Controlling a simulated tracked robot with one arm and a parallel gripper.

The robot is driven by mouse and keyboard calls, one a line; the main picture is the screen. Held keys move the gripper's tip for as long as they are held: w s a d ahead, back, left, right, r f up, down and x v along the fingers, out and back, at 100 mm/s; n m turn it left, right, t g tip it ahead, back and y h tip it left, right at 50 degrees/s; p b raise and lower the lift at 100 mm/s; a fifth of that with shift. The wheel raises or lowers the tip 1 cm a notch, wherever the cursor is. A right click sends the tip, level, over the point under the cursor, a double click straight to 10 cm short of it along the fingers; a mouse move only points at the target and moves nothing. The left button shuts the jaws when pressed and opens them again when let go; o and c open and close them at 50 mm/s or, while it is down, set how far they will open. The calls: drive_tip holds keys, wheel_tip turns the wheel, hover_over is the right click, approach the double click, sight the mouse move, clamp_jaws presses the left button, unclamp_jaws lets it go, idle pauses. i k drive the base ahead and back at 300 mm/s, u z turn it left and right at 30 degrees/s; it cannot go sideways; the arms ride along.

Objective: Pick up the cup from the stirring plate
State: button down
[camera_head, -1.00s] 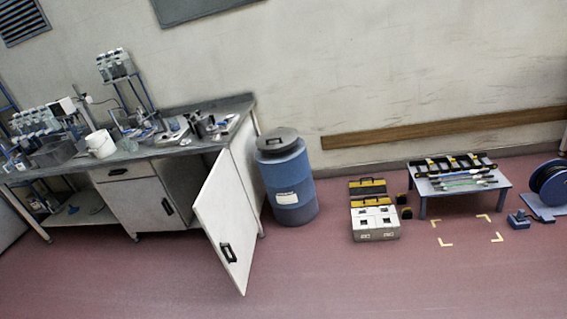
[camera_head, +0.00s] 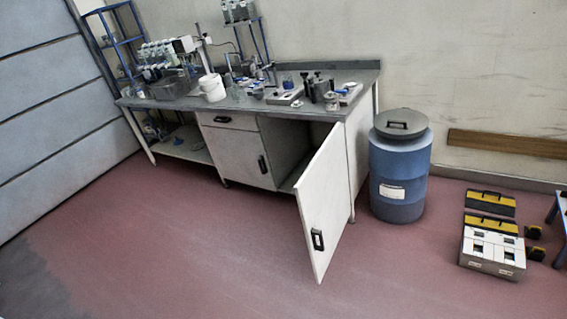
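A lab bench (camera_head: 232,106) with a grey top stands along the back wall, crowded with glassware and small devices. A flat white device (camera_head: 285,97), perhaps the stirring plate, sits right of the middle of the bench top. A white bucket (camera_head: 212,88) stands further left. My gripper is not in view.
A white cabinet door (camera_head: 325,205) stands open under the bench and juts into the room. A blue barrel (camera_head: 399,170) stands right of the bench, with a toolbox (camera_head: 492,250) further right. The red floor (camera_head: 180,235) in front is clear. A panelled wall (camera_head: 45,110) closes the left.

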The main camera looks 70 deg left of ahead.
sight(288, 84)
drive_tip(key=u, duration=1.6)
drive_tip(key=k, duration=0.55)
drive_tip(key=u, duration=0.05)
drive_tip(key=i, duration=0.6)
drive_tip(key=z, duration=0.1)
